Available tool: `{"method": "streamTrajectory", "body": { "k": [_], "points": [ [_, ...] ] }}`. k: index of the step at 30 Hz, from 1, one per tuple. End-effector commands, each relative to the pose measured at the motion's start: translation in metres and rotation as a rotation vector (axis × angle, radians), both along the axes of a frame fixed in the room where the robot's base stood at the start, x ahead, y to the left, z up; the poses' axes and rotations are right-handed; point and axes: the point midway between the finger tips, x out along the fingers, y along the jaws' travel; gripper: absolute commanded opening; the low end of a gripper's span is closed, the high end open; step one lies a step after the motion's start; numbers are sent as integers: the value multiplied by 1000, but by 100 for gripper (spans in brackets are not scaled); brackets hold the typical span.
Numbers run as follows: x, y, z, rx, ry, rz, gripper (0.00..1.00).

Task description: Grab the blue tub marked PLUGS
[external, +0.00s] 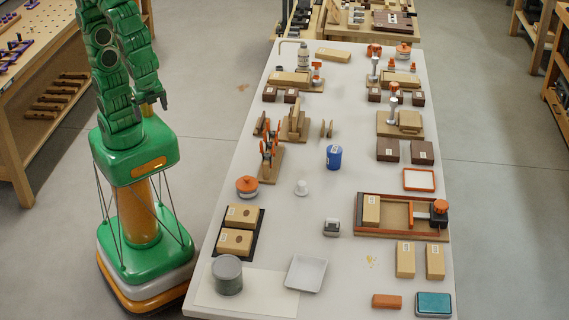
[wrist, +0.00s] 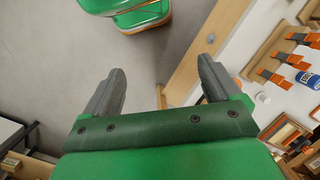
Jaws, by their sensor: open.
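The blue tub (external: 334,157) stands upright on the white bench top, near its middle, with a white label on its side. The lettering is too small to read. A blue tub also shows at the right edge of the wrist view (wrist: 306,79), partly cut off. My gripper (external: 153,102) is open and empty, left of the bench and well apart from the tub. In the wrist view my gripper (wrist: 162,68) has its fingers spread, with nothing between them.
A wooden stand with orange-handled tools (external: 269,164) is left of the tub. A small white piece (external: 301,188) lies in front of it. Dark brown boxes (external: 388,150) are to its right.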

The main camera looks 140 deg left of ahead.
Motion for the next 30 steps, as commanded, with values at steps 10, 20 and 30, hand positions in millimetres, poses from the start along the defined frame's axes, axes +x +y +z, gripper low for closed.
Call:
{"method": "streamTrajectory", "body": {
  "k": [10,20,30],
  "points": [
    [65,50,0,83,62,-96,91],
    [122,103,-7,158,133,-188,91],
    [177,160,-23,225,218,-278,91]
  ]
}}
